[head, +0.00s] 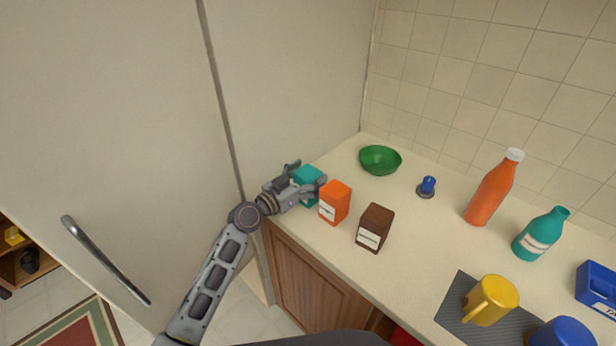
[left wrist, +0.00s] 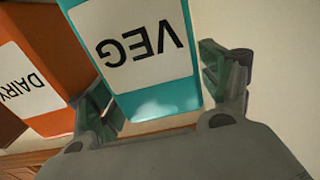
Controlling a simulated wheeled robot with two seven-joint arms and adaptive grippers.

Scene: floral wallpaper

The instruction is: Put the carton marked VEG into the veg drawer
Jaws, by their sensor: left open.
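The teal carton (head: 308,181) stands on the counter at its left end, beside the tall cabinet. In the left wrist view its white label reads VEG, and the carton (left wrist: 160,97) sits between my fingers. My left gripper (head: 306,180) is open, with one finger on each side of the carton; gaps show beside it. In the left wrist view the gripper (left wrist: 165,105) spans the carton's lower end. The orange carton (head: 335,203), labelled DAIRY in the wrist view (left wrist: 40,70), stands close to the right. My right gripper is not in view. No veg drawer can be made out.
A brown carton (head: 375,228) stands right of the orange one. A green bowl (head: 380,160) and a small blue-topped object (head: 427,187) are behind. An orange bottle (head: 489,190), teal bottle (head: 540,234) and yellow mug (head: 490,300) stand farther right. The tall cabinet door (head: 110,130) has a long handle (head: 105,260).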

